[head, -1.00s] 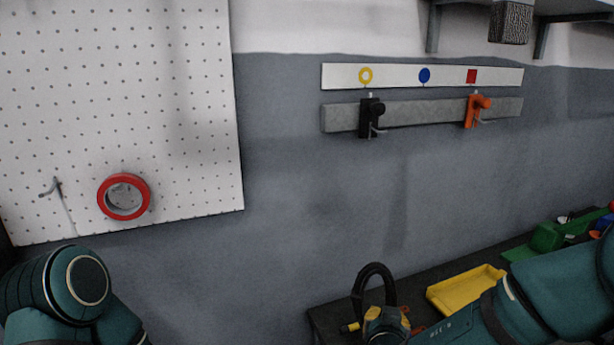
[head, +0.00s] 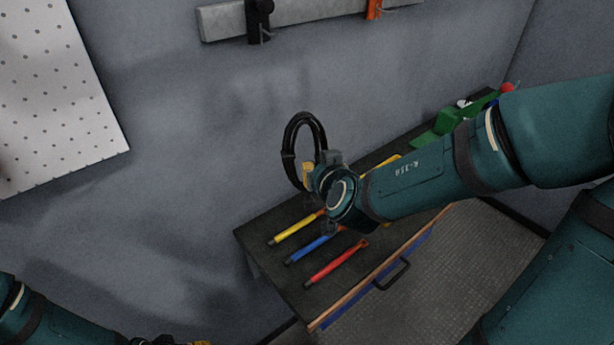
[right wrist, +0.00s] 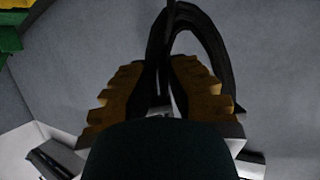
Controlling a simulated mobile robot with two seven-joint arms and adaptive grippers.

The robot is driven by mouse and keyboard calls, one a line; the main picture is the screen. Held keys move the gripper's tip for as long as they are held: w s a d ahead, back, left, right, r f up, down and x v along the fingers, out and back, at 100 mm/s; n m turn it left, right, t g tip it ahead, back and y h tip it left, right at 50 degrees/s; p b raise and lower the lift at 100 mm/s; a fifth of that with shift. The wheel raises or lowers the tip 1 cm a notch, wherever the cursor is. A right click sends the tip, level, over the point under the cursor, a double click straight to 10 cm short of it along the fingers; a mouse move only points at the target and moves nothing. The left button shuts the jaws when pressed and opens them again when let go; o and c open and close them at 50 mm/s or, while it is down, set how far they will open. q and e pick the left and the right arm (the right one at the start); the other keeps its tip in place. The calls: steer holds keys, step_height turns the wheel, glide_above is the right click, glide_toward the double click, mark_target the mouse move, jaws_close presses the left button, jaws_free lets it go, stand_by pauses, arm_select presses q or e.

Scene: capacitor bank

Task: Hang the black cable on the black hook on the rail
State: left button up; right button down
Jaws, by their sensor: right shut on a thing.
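The black cable (head: 288,137) is a coiled loop standing upright above the bench's left part. My right gripper (head: 311,174) is shut on its lower part; in the right wrist view the cable (right wrist: 213,38) rises from between the yellow fingers (right wrist: 158,88). The black hook (head: 259,22) is on the grey rail (head: 315,11) at the top of the head view, above and left of the cable and apart from it. My left gripper (head: 172,342) barely shows at the bottom edge, cut off, its jaws not clear.
An orange hook (head: 374,8) sits further right on the rail. Below the right arm is a dark bench (head: 283,262) with yellow (head: 294,230), blue (head: 314,248) and red (head: 336,262) handled tools. A white pegboard (head: 50,95) is at left. The wall between cable and rail is clear.

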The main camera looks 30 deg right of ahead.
steer(key=shift+w+d+r, duration=0.1)
steer(key=shift+d+r, duration=0.1)
steer(key=shift+r, duration=0.4)
steer(key=shift+w, duration=0.1)
arm_select(q)
steer(key=shift+w+r, duration=0.2)
steer(key=shift+w, duration=0.1)
arm_select(e)
steer(key=shift+r, duration=0.1)
arm_select(q)
steer(key=shift+a, duration=0.1)
arm_select(e)
steer(key=shift+d+r+y, duration=0.1)
steer(key=shift+r+y, duration=0.1)
steer(key=shift+y, duration=0.1)
arm_select(q)
steer(key=shift+w+r, duration=0.15)
arm_select(e)
steer(key=shift+r+n, duration=0.3)
arm_select(q)
steer(key=shift+p, duration=0.3)
arm_select(e)
steer(key=shift+w+r, duration=0.1)
steer(key=shift+r, duration=0.05)
arm_select(q)
steer(key=shift+w+r, duration=0.1)
arm_select(e)
steer(key=shift+r, duration=0.1)
